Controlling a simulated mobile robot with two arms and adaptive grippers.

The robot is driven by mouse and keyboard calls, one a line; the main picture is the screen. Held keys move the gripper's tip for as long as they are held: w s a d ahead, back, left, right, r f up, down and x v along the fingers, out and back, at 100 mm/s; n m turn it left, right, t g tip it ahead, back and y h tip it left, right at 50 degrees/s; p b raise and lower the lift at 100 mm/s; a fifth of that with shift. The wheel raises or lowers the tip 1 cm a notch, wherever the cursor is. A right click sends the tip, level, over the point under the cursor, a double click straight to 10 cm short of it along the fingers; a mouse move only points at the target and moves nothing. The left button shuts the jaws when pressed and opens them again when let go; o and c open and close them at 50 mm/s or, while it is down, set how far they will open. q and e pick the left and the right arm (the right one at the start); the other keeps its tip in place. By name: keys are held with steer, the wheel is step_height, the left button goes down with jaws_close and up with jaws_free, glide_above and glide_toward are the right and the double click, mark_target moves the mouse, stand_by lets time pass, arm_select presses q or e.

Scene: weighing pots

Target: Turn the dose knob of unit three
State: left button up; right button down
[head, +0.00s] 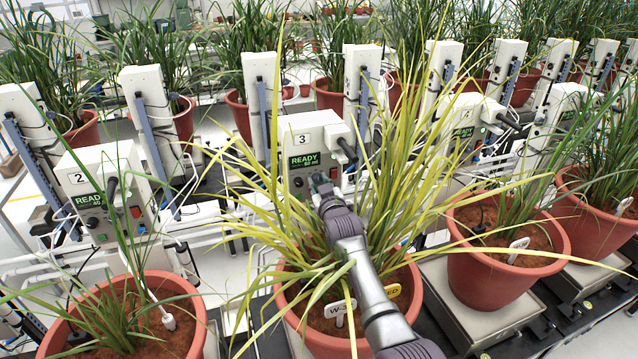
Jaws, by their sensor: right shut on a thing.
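Unit three (318,135) is a white box marked 3 with a green-lit screen (304,161) reading READY and a smaller second line I cannot read surely. It stands behind a yellowing plant in a red-brown pot (290,312). My right arm reaches up over this pot from the bottom right. My right gripper (320,184) is at the unit's front, just below the screen, shut on what appears to be the dose knob. The knob itself is hidden by the gripper and leaves. A red switch (335,173) shows right of the gripper. My left gripper is out of view.
Unit two (108,180) stands at the left behind another potted plant (185,300). Another unit (468,125) and pot (500,275) stand to the right. Long yellow leaves surround my right arm. White pipes run behind the pots.

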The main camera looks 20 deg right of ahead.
steer(key=shift+f, duration=0.1)
steer(key=c, duration=0.9)
jaws_free()
